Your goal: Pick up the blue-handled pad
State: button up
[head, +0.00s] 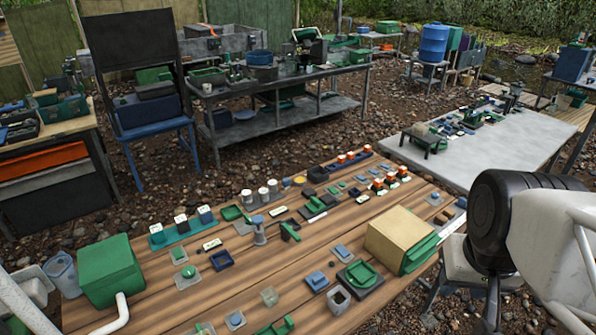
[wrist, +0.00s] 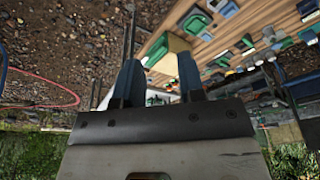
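I cannot tell for sure which thing is the blue-handled pad. Several small blue-topped pads lie on the wooden table in the head view: one near the front (head: 317,281), one a little farther back (head: 342,252), and one at the front edge (head: 235,320). My gripper (wrist: 158,72) shows in the wrist view with its two blue fingers apart and nothing between them. It is away from the tabletop, which shows tilted beyond the fingers. In the head view my arm is at the right edge, and the gripper is not seen.
The wooden table (head: 200,300) is crowded with small blocks, trays and cups. A tan-and-green box (head: 400,238) stands at its right, a large green box (head: 107,270) at its left. A grey table (head: 480,160) stands behind, right. Bare planks show along the front.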

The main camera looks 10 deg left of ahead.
jog(key=o, duration=0.5)
jog(key=shift+w+r, duration=0.1)
